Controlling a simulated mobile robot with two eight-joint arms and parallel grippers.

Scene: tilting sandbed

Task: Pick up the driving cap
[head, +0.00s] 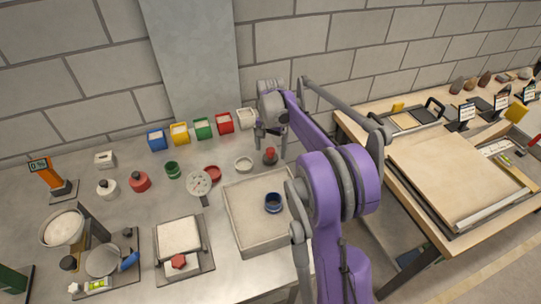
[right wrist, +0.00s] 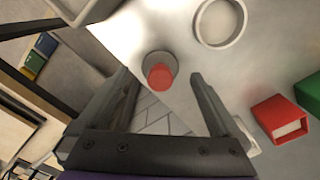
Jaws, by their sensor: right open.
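A small round grey piece with a red top, which looks like the driving cap (head: 270,156), stands upright on the grey table behind the sand tray. It also shows in the right wrist view (right wrist: 160,75), framed between my fingertips and a little beyond them. My right gripper (head: 271,132) is above the cap, pointing down. Its two fingers are apart and nothing is held between them. They appear clear of the cap. My left gripper is not in view.
A white ring dish (head: 243,164) stands close beside the cap. Red (head: 223,122), green, yellow and blue boxes line the back near the wall. The sand tray (head: 236,222) holds a blue ring (head: 273,203). A wooden table (head: 372,117) stands to the right.

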